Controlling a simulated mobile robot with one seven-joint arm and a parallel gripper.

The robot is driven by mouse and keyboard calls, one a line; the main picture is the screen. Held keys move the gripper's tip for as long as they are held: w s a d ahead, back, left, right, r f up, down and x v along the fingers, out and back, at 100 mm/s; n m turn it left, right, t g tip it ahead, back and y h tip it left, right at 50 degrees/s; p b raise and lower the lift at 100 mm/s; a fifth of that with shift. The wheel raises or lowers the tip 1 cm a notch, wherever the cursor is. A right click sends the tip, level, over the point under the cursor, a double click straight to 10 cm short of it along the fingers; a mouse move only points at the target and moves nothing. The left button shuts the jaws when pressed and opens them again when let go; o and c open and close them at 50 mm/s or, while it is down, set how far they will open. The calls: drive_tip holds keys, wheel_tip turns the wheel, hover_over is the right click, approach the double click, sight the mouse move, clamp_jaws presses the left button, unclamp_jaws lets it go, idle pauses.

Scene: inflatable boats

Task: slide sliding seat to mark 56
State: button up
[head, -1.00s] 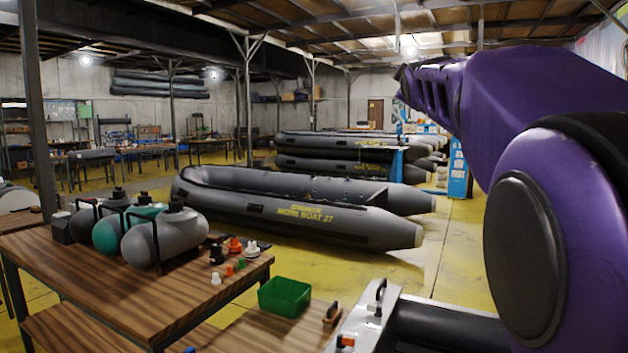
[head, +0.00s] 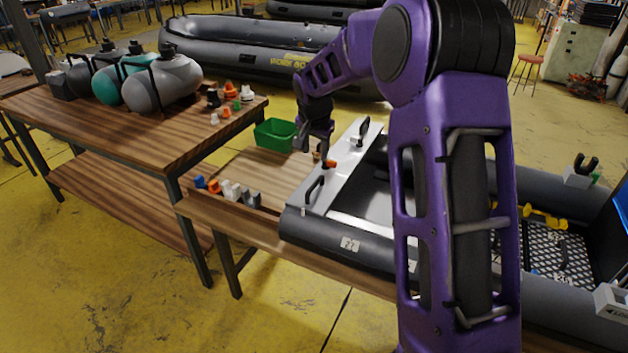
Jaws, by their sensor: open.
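The sliding seat appears to be the pale metal board (head: 338,180) lying across the near end of a small dark grey boat (head: 335,241) on a low bench. It has black handles and a small orange knob (head: 330,163). My gripper (head: 313,150) is open and points down at the board's left edge, near the knob; I cannot tell whether it touches. A white label (head: 350,244) is on the boat's tube, too small to read surely. I cannot make out mark 56. My arm hides part of the boat's middle.
A green bin (head: 275,136) and several small coloured parts (head: 230,190) lie on the low wooden bench (head: 245,165). A taller table (head: 130,135) at left holds tanks. Large grey boats (head: 240,45) stand behind. The yellow floor in front is clear.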

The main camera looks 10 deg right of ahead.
sight(315, 183)
drive_tip(key=x, duration=1.6)
drive_tip(key=shift+w+f, duration=0.15)
drive_tip(key=shift+f, duration=0.25)
clamp_jaws()
idle(0.5)
